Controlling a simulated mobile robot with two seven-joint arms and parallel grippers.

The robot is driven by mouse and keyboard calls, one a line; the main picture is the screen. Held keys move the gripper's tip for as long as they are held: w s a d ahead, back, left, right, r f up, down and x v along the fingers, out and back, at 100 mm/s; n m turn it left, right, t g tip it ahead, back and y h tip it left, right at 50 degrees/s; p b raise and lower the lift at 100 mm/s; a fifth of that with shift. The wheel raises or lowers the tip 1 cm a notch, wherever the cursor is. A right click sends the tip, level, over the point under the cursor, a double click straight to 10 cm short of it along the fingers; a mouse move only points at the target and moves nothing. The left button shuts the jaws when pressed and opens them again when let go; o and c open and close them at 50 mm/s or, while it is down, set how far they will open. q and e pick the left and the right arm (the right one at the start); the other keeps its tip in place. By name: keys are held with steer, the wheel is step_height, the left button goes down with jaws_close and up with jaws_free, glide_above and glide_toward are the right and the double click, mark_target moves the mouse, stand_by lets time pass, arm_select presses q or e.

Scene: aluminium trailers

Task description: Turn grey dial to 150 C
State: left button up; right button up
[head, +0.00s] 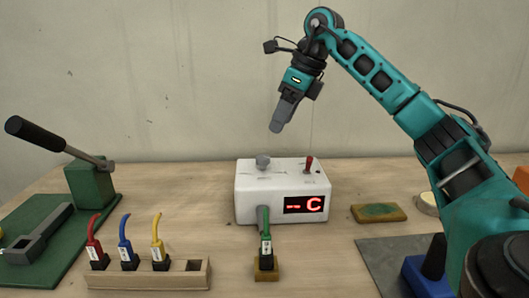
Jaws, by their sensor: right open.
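The grey dial (263,161) sits on the top left of a white control box (262,209) in the middle of the table. The box's front display (304,205) shows red dashes and a "C", with no number. A red toggle switch (309,164) stands on the top right of the box. My right gripper (277,125) is open and empty, pointing down above the box and a little right of the dial, clear of it. The gap between its fingers is hard to see from this side. My left gripper is not in view.
A green-handled tool (265,240) stands in a small holder in front of the box. A wooden rack (145,275) holds red, blue and yellow tools. A green lever press (88,185) stands at left. A green-topped pad (378,212) lies at right.

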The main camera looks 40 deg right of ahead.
mark_target(264, 156)
steer(key=b+x, duration=0.1)
steer(key=x, duration=0.8)
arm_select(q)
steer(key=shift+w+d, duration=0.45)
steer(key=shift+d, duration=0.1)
arm_select(e)
steer(key=shift+w+a+f, duration=0.1)
steer(key=shift+w+f, duration=0.05)
steer(key=shift+f, duration=0.1)
steer(key=shift+c, duration=0.2)
steer(key=c, duration=1)
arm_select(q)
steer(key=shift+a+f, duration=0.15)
